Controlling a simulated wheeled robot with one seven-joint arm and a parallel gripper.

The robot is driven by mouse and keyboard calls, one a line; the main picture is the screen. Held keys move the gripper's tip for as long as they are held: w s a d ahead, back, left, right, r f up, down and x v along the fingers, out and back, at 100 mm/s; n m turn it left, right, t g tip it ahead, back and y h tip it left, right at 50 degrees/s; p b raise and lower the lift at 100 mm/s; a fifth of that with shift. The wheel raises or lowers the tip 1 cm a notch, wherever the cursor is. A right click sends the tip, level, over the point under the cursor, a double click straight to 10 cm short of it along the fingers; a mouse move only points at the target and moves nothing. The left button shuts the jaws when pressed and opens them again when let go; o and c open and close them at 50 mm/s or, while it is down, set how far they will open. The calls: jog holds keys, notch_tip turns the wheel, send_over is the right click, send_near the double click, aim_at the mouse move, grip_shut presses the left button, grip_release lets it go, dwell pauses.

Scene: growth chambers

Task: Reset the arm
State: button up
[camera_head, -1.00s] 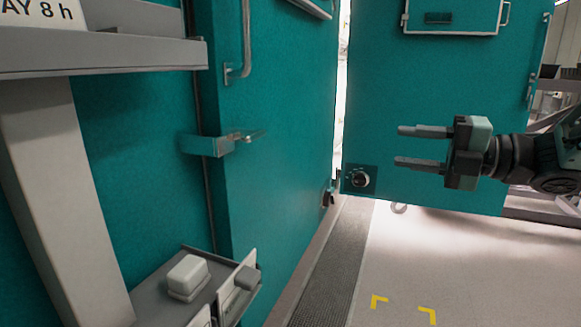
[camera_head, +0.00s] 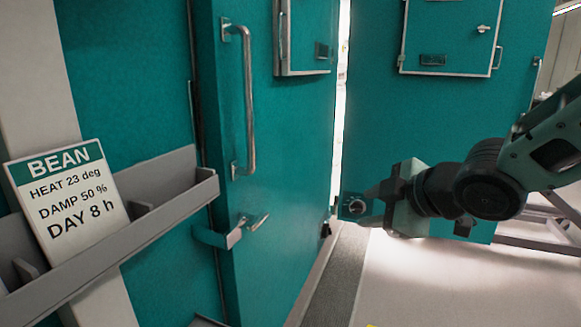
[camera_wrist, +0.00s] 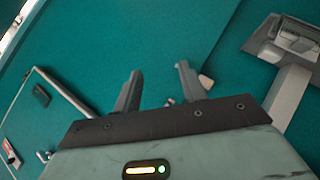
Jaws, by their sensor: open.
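My gripper (camera_head: 372,200) is in the head view at the right of centre, in front of the teal chamber doors, with its fingers pointing left and away. In the wrist view my gripper (camera_wrist: 157,88) shows two dark fingers spread apart with nothing between them. A teal door surface lies beyond the fingers. My arm comes in from the right edge of the head view. Part of the gripper's fingers overlaps the round fitting low on the right door.
The left teal door (camera_head: 275,180) has a long handle (camera_head: 249,100) and a latch (camera_head: 233,232). The right teal door (camera_head: 440,110) has a small hatch (camera_head: 450,35). A grey shelf (camera_head: 170,215) holds a BEAN card (camera_head: 68,200). Pale floor is open at lower right.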

jog(key=s+r+m+g+h+p, duration=0.1)
jog(key=s+r+m+g+p, duration=0.1)
jog(key=s+p, duration=0.3)
jog(key=s+r+m+g+h+p, duration=0.2)
jog(key=s+r+m+g+p, duration=0.1)
jog(key=s, duration=0.9)
jog(key=s+r+m+g+h+p, duration=0.2)
jog(key=s+r+m+g+p, duration=0.1)
jog(key=s+p, duration=0.3)
jog(key=shift+s+a+m+g+p, duration=0.25)
jog(key=shift+s+m+g+p, duration=0.2)
jog(key=shift+s+g, duration=0.6)
jog(key=shift+s+t, duration=0.15)
jog(key=shift+t, duration=0.1)
jog(key=shift+c, duration=0.5)
